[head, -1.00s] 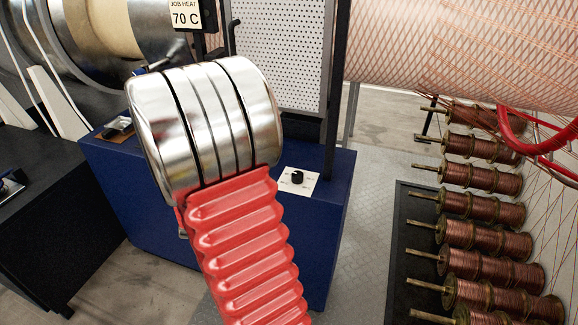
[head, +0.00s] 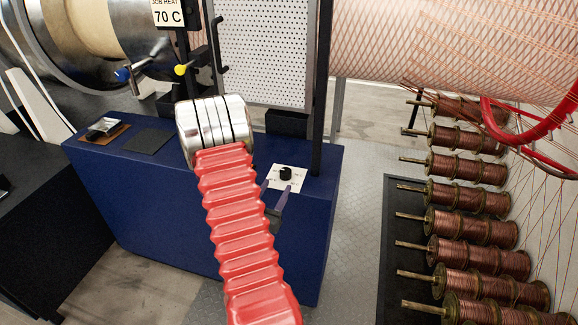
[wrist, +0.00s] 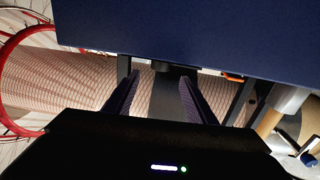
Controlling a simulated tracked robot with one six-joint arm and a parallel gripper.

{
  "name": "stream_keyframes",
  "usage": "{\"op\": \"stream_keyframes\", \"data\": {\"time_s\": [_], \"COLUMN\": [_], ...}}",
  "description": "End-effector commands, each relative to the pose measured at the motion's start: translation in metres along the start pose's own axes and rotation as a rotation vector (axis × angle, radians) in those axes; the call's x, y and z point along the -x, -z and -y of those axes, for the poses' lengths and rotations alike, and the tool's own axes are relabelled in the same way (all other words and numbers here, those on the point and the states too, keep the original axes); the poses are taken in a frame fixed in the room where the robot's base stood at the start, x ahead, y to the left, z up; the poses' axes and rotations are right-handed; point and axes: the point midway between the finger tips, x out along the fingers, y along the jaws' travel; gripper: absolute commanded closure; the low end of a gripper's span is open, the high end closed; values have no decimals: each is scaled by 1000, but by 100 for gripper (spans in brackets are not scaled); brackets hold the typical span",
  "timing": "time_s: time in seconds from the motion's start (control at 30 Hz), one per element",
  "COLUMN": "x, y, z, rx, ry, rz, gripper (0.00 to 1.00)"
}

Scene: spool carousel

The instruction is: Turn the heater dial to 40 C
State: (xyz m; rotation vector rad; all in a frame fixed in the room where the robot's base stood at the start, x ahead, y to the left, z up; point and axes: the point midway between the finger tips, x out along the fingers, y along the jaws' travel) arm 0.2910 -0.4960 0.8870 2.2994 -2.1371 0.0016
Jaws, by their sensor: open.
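The heater dial is a small black knob (head: 286,173) on a white plate (head: 294,183) on top of the blue cabinet (head: 200,190). Its marks are too small to read, so I cannot tell its setting. My gripper (head: 277,185) has its two dark purple fingers apart, at the plate's near edge just in front of the knob. Nothing is between the fingers. A sign reading JOB HEAT 70 C (head: 168,14) hangs at the top left.
A black post (head: 322,90) stands just behind and right of the dial plate. A perforated white panel (head: 265,50) rises behind. A yellow-tipped lever (head: 181,69) is to the left. Copper spools (head: 470,200) line the right. The floor strip (head: 355,220) between is clear.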

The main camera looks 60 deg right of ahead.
Motion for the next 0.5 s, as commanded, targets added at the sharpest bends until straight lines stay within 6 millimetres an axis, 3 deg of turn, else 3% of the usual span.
{"op": "stream_keyframes", "data": {"time_s": [0.27, 0.5], "x": [-2, -24], "y": [0, 0], "z": [1, 0], "rx": [-1, -2], "ry": [1, 0], "rz": [1, 1], "gripper": [49, 49]}}
